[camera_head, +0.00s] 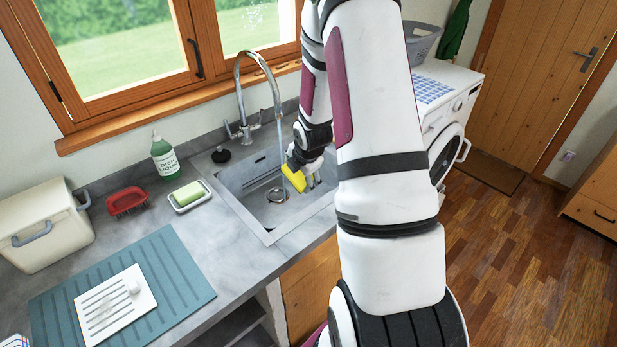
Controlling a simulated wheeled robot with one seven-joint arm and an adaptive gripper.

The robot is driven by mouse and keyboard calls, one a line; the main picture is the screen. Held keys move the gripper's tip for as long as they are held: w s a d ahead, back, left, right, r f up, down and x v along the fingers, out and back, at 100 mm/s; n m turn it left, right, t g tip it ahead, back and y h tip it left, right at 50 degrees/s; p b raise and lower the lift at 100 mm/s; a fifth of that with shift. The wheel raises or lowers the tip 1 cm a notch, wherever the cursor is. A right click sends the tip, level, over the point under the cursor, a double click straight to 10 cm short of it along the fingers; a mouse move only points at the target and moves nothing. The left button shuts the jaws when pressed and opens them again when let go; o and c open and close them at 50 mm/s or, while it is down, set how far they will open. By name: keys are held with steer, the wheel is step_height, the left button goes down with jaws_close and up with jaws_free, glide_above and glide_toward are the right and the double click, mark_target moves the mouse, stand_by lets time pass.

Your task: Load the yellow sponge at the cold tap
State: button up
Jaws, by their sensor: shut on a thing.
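The yellow sponge (293,178) with a dark upper side is in my gripper (304,174), over the sink basin (238,181). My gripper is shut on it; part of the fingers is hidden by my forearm. The chrome tap (240,92) arches over the basin, and a thin stream of water (280,135) falls from its spout. The stream comes down at the sponge, seemingly onto its upper part. The tap has handles at its base; I cannot tell which one is the cold side.
A teal mat (185,268) bears a striped white board (116,304). A cream bin (40,228) stands far left. My arm blocks the basin's right side.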

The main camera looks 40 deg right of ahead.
steer(key=w+d+f+b, duration=0.3)
steer(key=w+d+b, duration=0.3)
steer(key=w, duration=0.6)
steer(key=shift+w+d, duration=0.2)
steer(key=shift+w, duration=0.05)
stand_by(0.5)
stand_by(0.5)
steer(key=s+a+p, duration=0.3)
steer(key=s, duration=0.4)
steer(key=shift+a+p, duration=0.3)
stand_by(0.4)
stand_by(1.0)
steer(key=shift+s+a+r+p, duration=0.35)
steer(key=shift+s+r+p, duration=0.35)
steer(key=shift+s, duration=0.1)
steer(key=shift+s+a+r+p, duration=0.4)
steer(key=shift+s+r+p, duration=0.25)
steer(key=shift+s+r, duration=0.1)
steer(key=shift+s+a+r+p, duration=0.35)
steer(key=shift+s+r+p, duration=0.35)
steer(key=shift+s, duration=0.1)
steer(key=shift+f, duration=0.1)
